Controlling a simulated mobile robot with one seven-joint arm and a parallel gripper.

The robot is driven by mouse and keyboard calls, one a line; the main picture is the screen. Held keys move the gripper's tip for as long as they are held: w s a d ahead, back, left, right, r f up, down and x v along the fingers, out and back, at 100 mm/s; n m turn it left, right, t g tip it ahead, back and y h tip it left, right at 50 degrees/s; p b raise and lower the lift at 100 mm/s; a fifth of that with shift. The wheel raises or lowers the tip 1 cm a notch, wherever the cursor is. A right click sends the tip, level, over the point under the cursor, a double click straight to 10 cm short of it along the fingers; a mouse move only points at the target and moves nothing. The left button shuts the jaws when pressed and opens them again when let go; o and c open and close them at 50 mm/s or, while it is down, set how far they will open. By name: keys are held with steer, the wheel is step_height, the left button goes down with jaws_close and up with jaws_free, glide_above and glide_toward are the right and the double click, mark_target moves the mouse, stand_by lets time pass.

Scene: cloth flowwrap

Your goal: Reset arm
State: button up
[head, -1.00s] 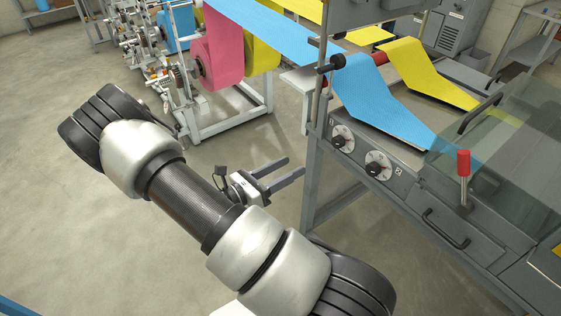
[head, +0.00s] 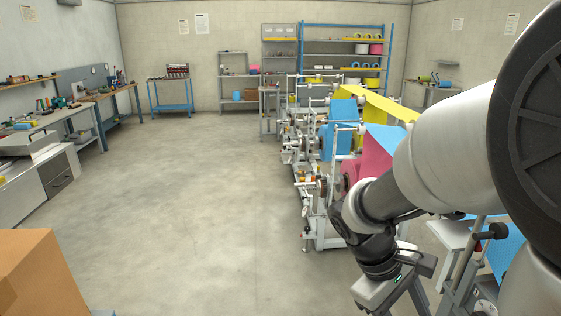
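My arm fills the right side of the head view, with its large grey and black joints close to the camera. My gripper (head: 392,287) hangs at the lower end of the arm, near the bottom edge. Its fingers point down and run out of the frame, so their tips and the gap between them are hidden. I see nothing held in the visible part.
A machine stand (head: 322,215) with blue, pink and yellow cloth rolls is behind and left of my arm. A cardboard box (head: 45,270) is at the lower left. Workbenches (head: 70,115) line the left wall. The concrete floor (head: 190,200) between is clear.

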steer(key=s+a+r+m+t+y+p, duration=0.1)
steer(key=s+a+r+m+t+y, duration=0.1)
steer(key=r, duration=0.5)
steer(key=s+a+r+m+t+y+p, duration=0.1)
steer(key=a+r+m+t+y, duration=0.2)
steer(key=a+r, duration=0.4)
steer(key=shift+s+a+r+m+t+y+p, duration=0.2)
steer(key=shift+s+r+m+t+y+p, duration=0.3)
steer(key=shift+t, duration=0.6)
steer(key=shift+w, duration=0.1)
steer(key=shift+c, duration=0.4)
